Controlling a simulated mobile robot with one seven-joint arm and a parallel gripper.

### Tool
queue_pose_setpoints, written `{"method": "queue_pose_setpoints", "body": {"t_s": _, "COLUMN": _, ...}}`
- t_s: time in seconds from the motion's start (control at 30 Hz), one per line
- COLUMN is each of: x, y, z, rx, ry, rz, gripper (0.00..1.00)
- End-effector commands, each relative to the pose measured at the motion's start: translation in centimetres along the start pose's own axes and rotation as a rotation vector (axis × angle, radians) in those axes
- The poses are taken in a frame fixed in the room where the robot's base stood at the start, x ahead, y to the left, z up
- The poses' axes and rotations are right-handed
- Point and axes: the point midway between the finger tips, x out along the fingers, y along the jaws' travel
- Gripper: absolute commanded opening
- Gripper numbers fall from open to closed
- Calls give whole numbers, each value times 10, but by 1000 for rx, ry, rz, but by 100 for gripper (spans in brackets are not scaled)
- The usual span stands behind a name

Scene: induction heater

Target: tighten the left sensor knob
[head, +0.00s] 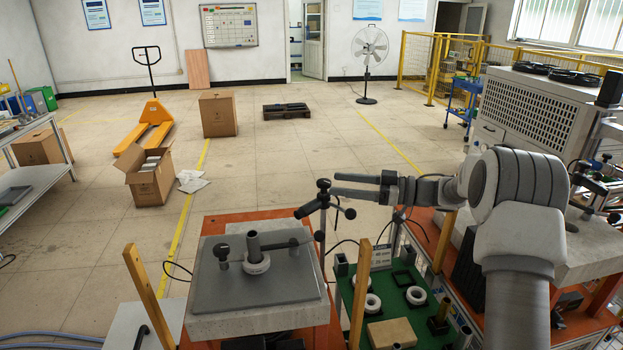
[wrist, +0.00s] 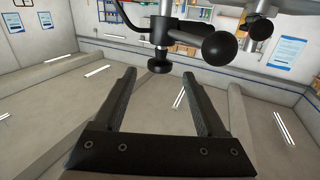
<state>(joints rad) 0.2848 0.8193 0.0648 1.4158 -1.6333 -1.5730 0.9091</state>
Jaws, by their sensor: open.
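The left sensor (head: 308,209) is a dark cylinder on a thin black stand left of my gripper. The stand has a small black knob on top (head: 323,184) and a round ball knob (head: 350,213) on its right side. My gripper (head: 333,185) points left at the stand's upper part, its fingers spread and empty. In the wrist view, a flat black knob (wrist: 160,64) shows between the open fingertips, just past them. A larger ball knob (wrist: 219,46) is beyond the right finger. I cannot tell whether either finger touches the stand.
A grey-topped heater (head: 255,290) stands left of the sensor, with a post and ring on it. Below is a green tray (head: 385,300) with white rings and wooden block. Wooden posts (head: 382,258) rise nearby. A second machine (head: 540,110) is at right.

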Motion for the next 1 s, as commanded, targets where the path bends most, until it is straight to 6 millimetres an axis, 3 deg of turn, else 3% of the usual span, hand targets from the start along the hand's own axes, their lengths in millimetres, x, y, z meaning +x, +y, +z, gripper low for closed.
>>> {"method": "queue_pose_setpoints", "body": {"t_s": 0.1, "x": 27, "y": -1, "z": -1, "rx": 0, "ry": 1, "rz": -2, "gripper": 74}}
{"method": "queue_pose_setpoints", "body": {"t_s": 0.3, "x": 61, "y": 0, "z": -1, "rx": -1, "ry": 1, "rz": -1, "gripper": 74}}
{"method": "queue_pose_setpoints", "body": {"t_s": 0.5, "x": 77, "y": 0, "z": 0, "rx": 0, "ry": 0, "rz": 0, "gripper": 74}}
{"method": "queue_pose_setpoints", "body": {"t_s": 0.8, "x": 79, "y": 0, "z": 0, "rx": 0, "ry": 0, "rz": 1, "gripper": 74}}
{"method": "queue_pose_setpoints", "body": {"t_s": 1.0, "x": 79, "y": 0, "z": 0, "rx": -1, "ry": 0, "rz": 1, "gripper": 40}}
